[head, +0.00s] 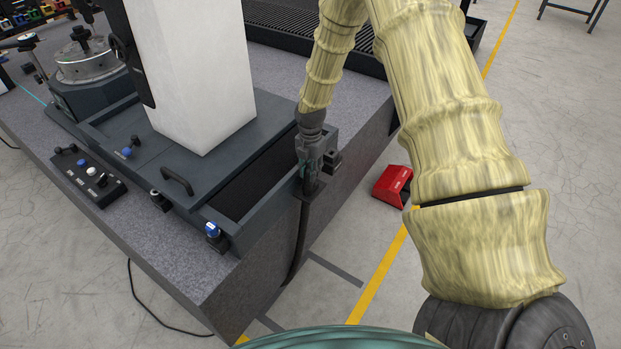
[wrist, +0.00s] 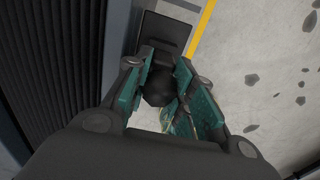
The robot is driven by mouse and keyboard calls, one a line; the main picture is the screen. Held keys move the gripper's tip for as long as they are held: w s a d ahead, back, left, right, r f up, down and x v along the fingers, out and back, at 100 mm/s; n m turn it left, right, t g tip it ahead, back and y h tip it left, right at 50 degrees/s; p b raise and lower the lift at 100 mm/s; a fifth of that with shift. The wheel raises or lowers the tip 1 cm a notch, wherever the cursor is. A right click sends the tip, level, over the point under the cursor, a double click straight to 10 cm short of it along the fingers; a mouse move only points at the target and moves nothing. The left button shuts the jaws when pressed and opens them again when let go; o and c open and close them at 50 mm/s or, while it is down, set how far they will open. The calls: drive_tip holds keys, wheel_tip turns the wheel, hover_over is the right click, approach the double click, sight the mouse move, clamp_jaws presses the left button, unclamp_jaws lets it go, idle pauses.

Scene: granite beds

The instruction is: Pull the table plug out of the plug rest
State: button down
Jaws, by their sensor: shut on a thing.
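My gripper (head: 312,170) points down at the right side of the dark machine bed, beside the granite block. In the wrist view its two teal-padded fingers (wrist: 172,100) are closed around the dark, roundish table plug (wrist: 157,88). The plug rest (wrist: 163,34) shows as a dark block just beyond the fingers. In the head view the plug is mostly hidden by the gripper, and a dark cable (head: 298,240) hangs below it down the granite's side. I cannot tell whether the plug is still seated in the rest.
The granite bed (head: 225,285) carries a dark slide with a white column (head: 195,70) left of my gripper. A control box (head: 90,177) with knobs sits on the granite. A red pedal (head: 393,186) lies on the floor to the right, near a yellow line.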

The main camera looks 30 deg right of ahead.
drive_tip(key=shift+r+p, duration=0.3)
drive_tip(key=shift+r, duration=0.15)
drive_tip(key=shift+r+p, duration=1.3)
drive_tip(key=shift+r, duration=0.5)
